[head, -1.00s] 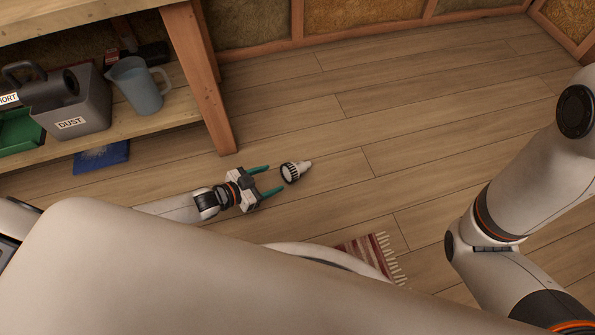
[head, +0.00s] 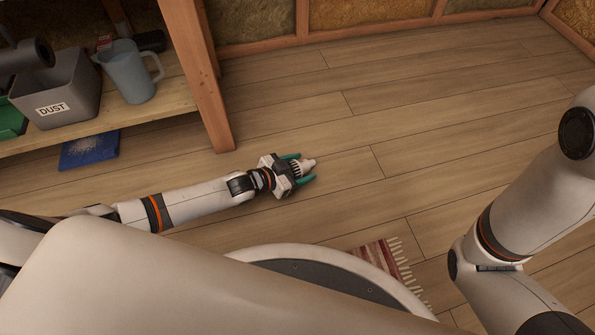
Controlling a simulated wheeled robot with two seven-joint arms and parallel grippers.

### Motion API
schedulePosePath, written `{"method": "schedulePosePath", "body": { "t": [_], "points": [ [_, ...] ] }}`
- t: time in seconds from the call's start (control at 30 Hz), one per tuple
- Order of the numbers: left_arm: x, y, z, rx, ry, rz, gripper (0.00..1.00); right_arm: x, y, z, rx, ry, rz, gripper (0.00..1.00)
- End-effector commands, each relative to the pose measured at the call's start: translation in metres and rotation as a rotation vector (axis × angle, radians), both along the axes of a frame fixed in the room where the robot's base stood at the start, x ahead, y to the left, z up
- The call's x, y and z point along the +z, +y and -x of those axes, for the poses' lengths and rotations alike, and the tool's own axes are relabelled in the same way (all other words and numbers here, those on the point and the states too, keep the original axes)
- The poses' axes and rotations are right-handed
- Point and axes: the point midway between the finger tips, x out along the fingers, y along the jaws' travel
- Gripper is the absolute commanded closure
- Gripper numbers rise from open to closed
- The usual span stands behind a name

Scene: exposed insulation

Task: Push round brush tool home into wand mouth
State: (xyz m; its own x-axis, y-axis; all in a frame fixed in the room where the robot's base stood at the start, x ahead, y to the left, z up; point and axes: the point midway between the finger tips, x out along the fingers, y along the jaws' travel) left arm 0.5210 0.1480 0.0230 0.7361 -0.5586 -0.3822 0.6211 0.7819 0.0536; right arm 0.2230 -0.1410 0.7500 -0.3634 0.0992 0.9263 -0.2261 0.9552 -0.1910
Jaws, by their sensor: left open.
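The round brush tool (head: 307,165), pale with a dark bristled ring and a narrow neck, lies on the wooden floor. My left gripper (head: 307,168) is open, its two teal fingers on either side of the brush tool. The bristled end sits between the fingers, and the neck points away to the right. I cannot tell whether the fingers touch it. The wand mouth cannot be made out in this view. My right arm comes in at the right, but its gripper is not in view.
A wooden bench (head: 150,108) at the left holds a grey DUST bin (head: 62,92) and a blue-grey jug (head: 130,72). A blue mat (head: 90,150) lies by it. A striped rug (head: 385,264) lies near my base. The floor to the right is clear.

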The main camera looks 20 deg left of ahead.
Motion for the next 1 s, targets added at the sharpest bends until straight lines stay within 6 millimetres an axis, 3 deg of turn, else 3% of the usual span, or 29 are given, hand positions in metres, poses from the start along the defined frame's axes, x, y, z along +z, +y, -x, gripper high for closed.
{"method": "schedulePosePath", "body": {
  "t": [0.17,0.37,0.73,1.0],
  "points": [
    [0.001,0.0,0.0,0.0,0.001,0.001,0.38,0.001,0.0,0.0,0.0,0.0,0.0,0.17],
    [0.001,0.0,0.0,0.0,0.0,0.0,0.7,0.001,0.0,0.0,0.0,0.0,0.0,0.17],
    [0.01,0.0,0.0,0.0,0.0,0.0,0.7,0.009,0.0,0.0,0.0,0.001,0.0,0.17],
    [0.053,0.0,0.0,-0.001,-0.001,0.001,0.7,0.047,0.0,-0.001,0.0,0.002,0.0,0.17]
  ]
}}
